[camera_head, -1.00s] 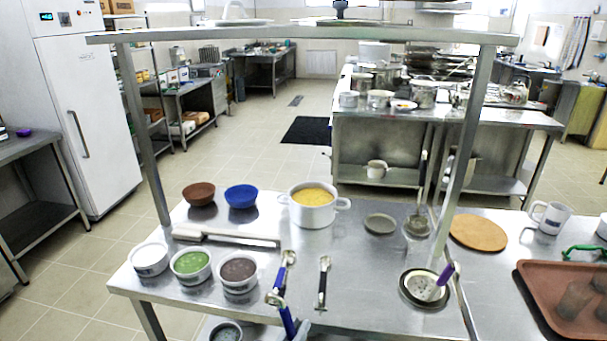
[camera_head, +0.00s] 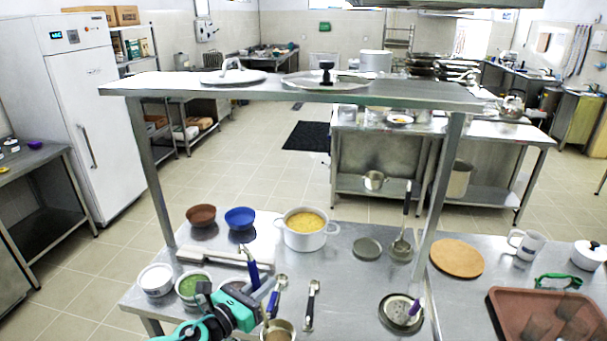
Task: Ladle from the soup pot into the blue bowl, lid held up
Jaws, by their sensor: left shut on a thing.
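The soup pot (camera_head: 303,242) is white with two handles, stands uncovered on the steel table and holds yellow soup. The blue bowl (camera_head: 240,218) stands left of it, apart from it. My teal left gripper (camera_head: 248,298) is at the table's front, well short of the pot. It is shut on a blue-handled tool (camera_head: 251,270), which looks like a ladle with its handle upright. A round metal cup (camera_head: 279,334) with brown inside shows below; whether it belongs to the tool is unclear. A lid with a black knob (camera_head: 326,76) lies on the overhead shelf. My right gripper is not in view.
The overhead shelf (camera_head: 400,91) and its posts frame the table. A spoon (camera_head: 310,304), strainer (camera_head: 400,311), wooden board (camera_head: 456,258) and brown tray (camera_head: 548,318) lie right.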

